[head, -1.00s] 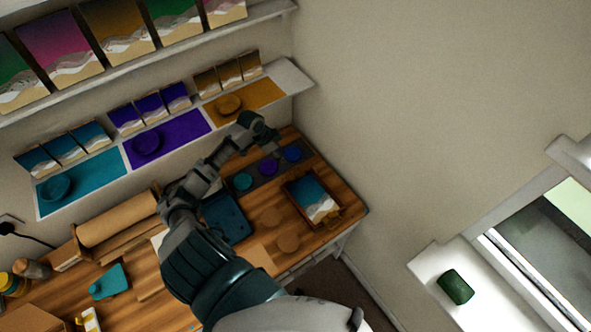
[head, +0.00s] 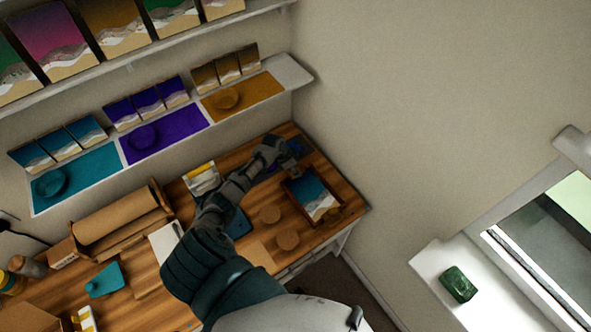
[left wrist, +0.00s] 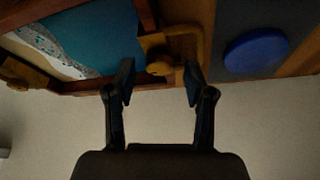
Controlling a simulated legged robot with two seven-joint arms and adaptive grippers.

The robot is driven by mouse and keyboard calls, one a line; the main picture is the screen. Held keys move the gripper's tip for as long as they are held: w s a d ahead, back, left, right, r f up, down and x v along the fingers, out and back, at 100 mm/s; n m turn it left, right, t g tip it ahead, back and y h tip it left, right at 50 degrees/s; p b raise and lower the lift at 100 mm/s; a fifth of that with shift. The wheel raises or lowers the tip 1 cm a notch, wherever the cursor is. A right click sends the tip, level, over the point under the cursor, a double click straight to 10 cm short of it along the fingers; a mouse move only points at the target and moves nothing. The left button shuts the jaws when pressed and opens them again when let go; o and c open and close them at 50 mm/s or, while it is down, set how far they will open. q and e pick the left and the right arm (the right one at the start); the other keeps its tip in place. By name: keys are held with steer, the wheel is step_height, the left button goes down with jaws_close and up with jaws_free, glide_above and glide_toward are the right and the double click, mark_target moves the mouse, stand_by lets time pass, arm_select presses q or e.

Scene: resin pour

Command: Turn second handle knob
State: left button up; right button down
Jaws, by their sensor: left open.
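A wooden-framed tray (head: 336,203) with a teal, white and sand picture lies near the right end of the table. The left wrist view shows its frame (left wrist: 148,18) with a brass handle (left wrist: 200,42) and a round brass knob (left wrist: 157,66). A second brass handle (left wrist: 25,76) is at the left edge of that view. My left gripper (head: 290,156) is at the tray's far side, and its open fingers (left wrist: 158,82) stand on either side of the knob. I cannot tell whether they touch it. My right gripper is not in view.
A blue disc (left wrist: 256,54) lies on a dark mat (left wrist: 228,18) beside the tray. A shelf (head: 292,72) with coloured panels runs along the wall behind the table.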

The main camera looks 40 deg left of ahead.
arm_select(q)
jaws_close()
steer(key=m+b, duration=0.2)
steer(key=shift+w+a+f+g+h+b, duration=0.1)
steer(key=shift+a+f+g+h+b, duration=0.1)
steer(key=shift+g+h+b, duration=0.15)
steer(key=shift+d+r+m+b, duration=0.15)
steer(key=shift+m+b, duration=0.15)
steer(key=shift+m, duration=0.3)
jaws_free()
steer(key=shift+r, duration=0.1)
